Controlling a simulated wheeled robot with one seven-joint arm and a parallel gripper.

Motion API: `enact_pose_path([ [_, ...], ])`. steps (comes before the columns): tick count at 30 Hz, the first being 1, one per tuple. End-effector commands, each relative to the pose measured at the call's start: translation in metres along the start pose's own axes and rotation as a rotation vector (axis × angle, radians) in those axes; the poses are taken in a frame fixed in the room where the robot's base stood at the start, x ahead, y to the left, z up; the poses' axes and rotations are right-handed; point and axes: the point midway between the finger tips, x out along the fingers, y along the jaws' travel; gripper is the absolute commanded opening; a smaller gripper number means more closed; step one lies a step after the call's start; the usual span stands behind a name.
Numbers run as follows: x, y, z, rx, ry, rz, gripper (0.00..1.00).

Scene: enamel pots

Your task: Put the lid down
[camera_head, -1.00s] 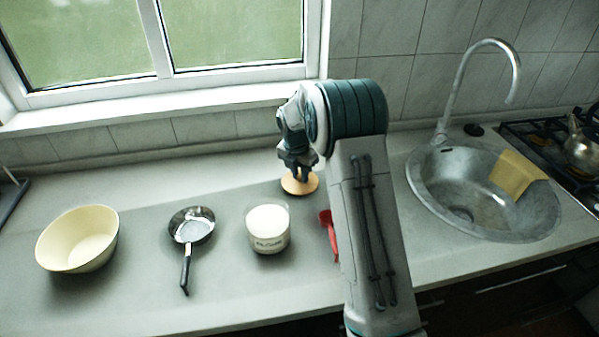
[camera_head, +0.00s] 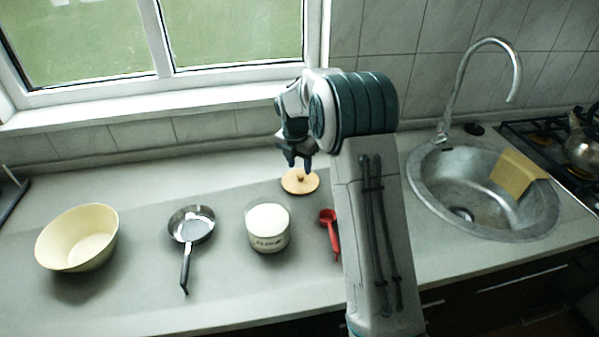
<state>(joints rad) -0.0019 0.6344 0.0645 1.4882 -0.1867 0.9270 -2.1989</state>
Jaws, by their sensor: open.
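The lid (camera_head: 300,184) is a round, tan, wood-coloured disc with a small knob on top. It lies flat on the counter behind the white pot and the red scoop. My gripper (camera_head: 299,165) is just above the lid, fingers pointing down and parted, with nothing held between them. The white pot (camera_head: 268,228) with dark lettering stands in front of the lid, and its top looks white.
A cream bowl (camera_head: 78,238) and a small frying pan (camera_head: 190,226) stand to the left. A red scoop (camera_head: 329,226) lies beside my arm, partly hidden. The sink (camera_head: 440,190) is at right, with a yellow cloth (camera_head: 517,174). Counter left of the lid is clear.

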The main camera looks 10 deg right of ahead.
Motion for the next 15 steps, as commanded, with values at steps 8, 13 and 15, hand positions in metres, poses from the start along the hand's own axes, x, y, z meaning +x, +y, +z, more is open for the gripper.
enact_pose_path([
  [8,-0.058,0.0,0.001,0.001,-0.002,0.002,0.42],
  [13,-0.077,0.0,0.0,0.001,-0.001,0.002,0.42],
  [15,-0.083,-0.001,-0.001,0.014,-0.001,0.001,0.42],
])
